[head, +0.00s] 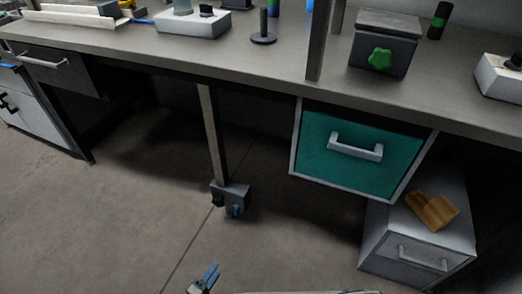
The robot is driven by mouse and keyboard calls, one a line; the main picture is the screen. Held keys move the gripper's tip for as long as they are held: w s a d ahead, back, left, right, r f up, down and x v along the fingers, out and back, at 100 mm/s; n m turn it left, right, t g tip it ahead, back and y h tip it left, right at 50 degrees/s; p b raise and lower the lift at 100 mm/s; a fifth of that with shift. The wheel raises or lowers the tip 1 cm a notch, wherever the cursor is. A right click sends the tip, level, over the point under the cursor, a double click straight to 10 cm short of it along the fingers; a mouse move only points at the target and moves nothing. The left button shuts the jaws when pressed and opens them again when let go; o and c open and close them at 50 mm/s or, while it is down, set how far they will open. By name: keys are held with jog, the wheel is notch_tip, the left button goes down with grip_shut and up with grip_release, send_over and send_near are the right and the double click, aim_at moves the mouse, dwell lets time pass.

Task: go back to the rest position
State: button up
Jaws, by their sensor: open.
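My gripper (208,275) shows at the bottom edge of the head view, left of centre. Its blue fingers point up and slightly right, over the bare floor. It is open, and nothing shows between the fingers. The rest of it is cut off by the frame edge. It is apart from the workbench (240,62) and touches nothing that I can see.
A teal drawer (352,152) hangs under the bench at right, above a grey cabinet (415,243) with an orange-brown object (431,210) on top. A bench leg (213,135) ends in a grey block. The floor (110,220) at left is clear.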

jog(key=w+d+r+m+g+p, duration=0.3)
jog(key=w+d+r+g+p, duration=0.15)
jog(key=r, duration=1.05)
jog(key=w+d+r+m+g+p, duration=0.35)
jog(key=r+g+p, duration=0.25)
jog(key=r, duration=1)
jog(key=w+d+r+m+g+p, duration=0.25)
jog(key=d+r+g+p, duration=0.2)
jog(key=r, duration=1.05)
jog(key=s+d+r+m+t+y+p, duration=0.1)
jog(key=s+d+r+p, duration=0.3)
jog(key=r, duration=0.7)
jog(key=s+d+r+m+t+y+p, duration=0.1)
jog(key=s+d+r+y+p, duration=0.3)
jog(key=d+r, duration=0.4)
jog(key=s+d+r+m+y+p, duration=0.1)
jog(key=s+d+r+y+p, duration=0.2)
jog(key=r, duration=1.2)
jog(key=shift+s+d+r+t+p, duration=0.35)
jog(key=shift+s+d+p, duration=0.2)
jog(key=shift+d+p, duration=1.4)
jog(key=shift+d, duration=0.1)
